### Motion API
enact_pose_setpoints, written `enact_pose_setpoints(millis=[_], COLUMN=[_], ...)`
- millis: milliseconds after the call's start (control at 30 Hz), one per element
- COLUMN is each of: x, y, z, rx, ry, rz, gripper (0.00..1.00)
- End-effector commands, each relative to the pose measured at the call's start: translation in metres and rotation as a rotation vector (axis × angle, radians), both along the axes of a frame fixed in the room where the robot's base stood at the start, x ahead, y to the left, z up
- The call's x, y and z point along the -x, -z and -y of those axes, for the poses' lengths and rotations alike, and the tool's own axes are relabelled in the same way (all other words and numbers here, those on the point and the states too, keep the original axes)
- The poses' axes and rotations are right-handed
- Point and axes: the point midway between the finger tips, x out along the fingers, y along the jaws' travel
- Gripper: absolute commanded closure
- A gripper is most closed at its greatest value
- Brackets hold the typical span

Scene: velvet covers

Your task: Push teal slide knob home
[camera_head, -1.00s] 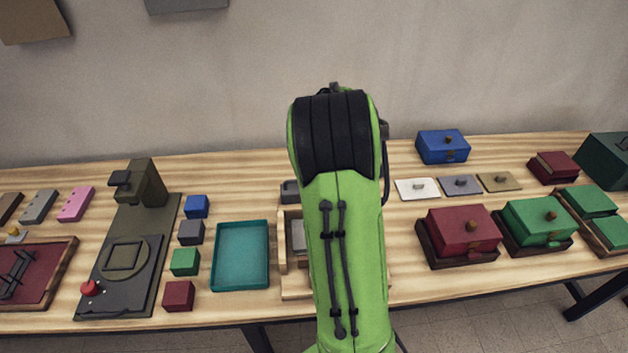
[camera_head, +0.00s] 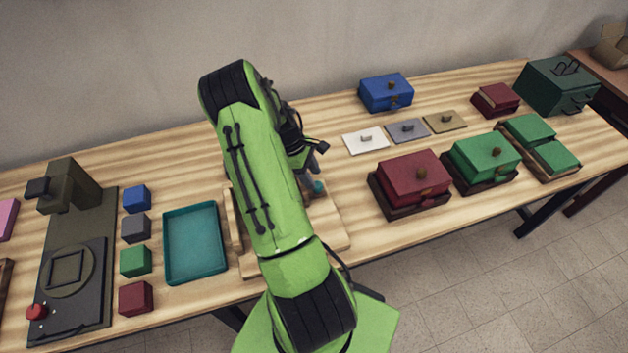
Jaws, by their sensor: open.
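A small teal knob (camera_head: 318,187) shows just right of my green arm, on a light wooden fixture (camera_head: 335,238) at the middle of the table. Most of the fixture is hidden behind my arm, so I cannot tell how far along its slide the knob is. My gripper (camera_head: 312,178) points down close beside the knob, its dark fingers partly hidden by the arm. It is open, and nothing shows between its fingers. I cannot tell whether a finger touches the knob.
A teal tray (camera_head: 194,280) and several coloured cubes (camera_head: 136,261) lie left of the fixture, beside a dark machine (camera_head: 98,240). A dark red box (camera_head: 414,178), a green box (camera_head: 485,158) and flat knobbed plates (camera_head: 408,130) lie right. Bare wood separates fixture and red box.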

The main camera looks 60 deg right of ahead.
Motion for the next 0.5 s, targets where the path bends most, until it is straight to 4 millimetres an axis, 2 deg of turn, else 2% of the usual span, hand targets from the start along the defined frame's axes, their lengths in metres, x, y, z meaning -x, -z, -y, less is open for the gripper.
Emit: enact_pose_setpoints(millis=[100, 200, 467, 500], x=[0.007, 0.010, 0.011, 0.010], y=[0.019, 0.026, 0.027, 0.027], z=[0.001, 0.002, 0.002, 0.002], rx=[-0.002, -0.001, 0.000, 0.000], ry=[0.001, 0.000, -0.001, -0.001], rz=[0.000, 0.001, 0.002, 0.002], gripper=[0.54, 0.54, 0.54, 0.60])
